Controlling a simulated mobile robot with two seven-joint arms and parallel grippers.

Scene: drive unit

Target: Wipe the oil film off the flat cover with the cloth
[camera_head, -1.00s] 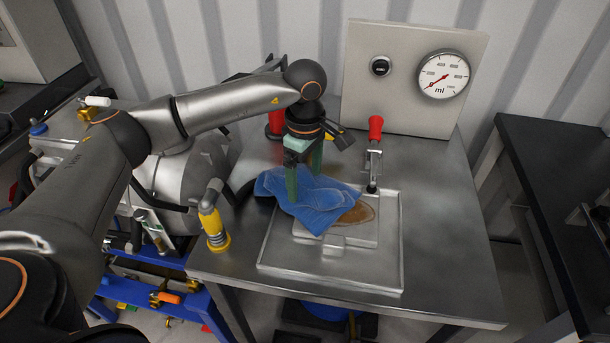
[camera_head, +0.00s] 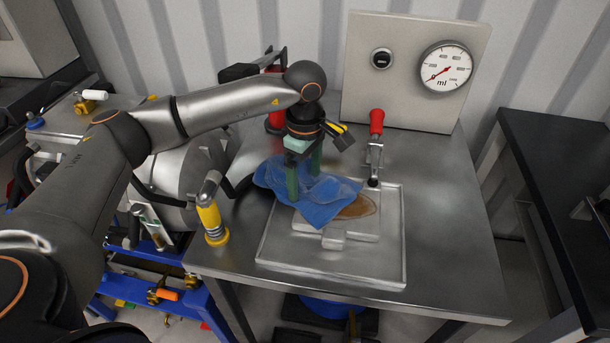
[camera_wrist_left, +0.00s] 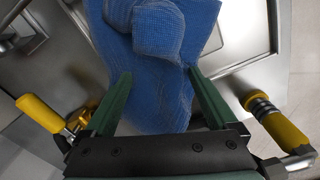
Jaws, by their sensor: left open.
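The blue cloth (camera_head: 320,205) lies crumpled over the left part of the flat cover (camera_head: 362,230), a light metal plate in a shallow tray (camera_head: 388,270). The brown oil film (camera_head: 358,207) shows on the cover at the cloth's right edge; the cloth may hide more of it. My left gripper (camera_head: 303,184) points down at the cloth's left part with its green fingers apart. In the left wrist view the open fingers (camera_wrist_left: 159,76) stand either side of the cloth (camera_wrist_left: 150,60), which has a raised fold ahead of them. I cannot tell whether they touch it. My right gripper is out of view.
A red-handled clamp (camera_head: 376,140) stands behind the tray. A panel with a gauge (camera_head: 446,68) rises at the back. A yellow-bodied fitting (camera_head: 212,221) stands at the table's left edge. The steel table (camera_head: 445,215) is clear right of the tray.

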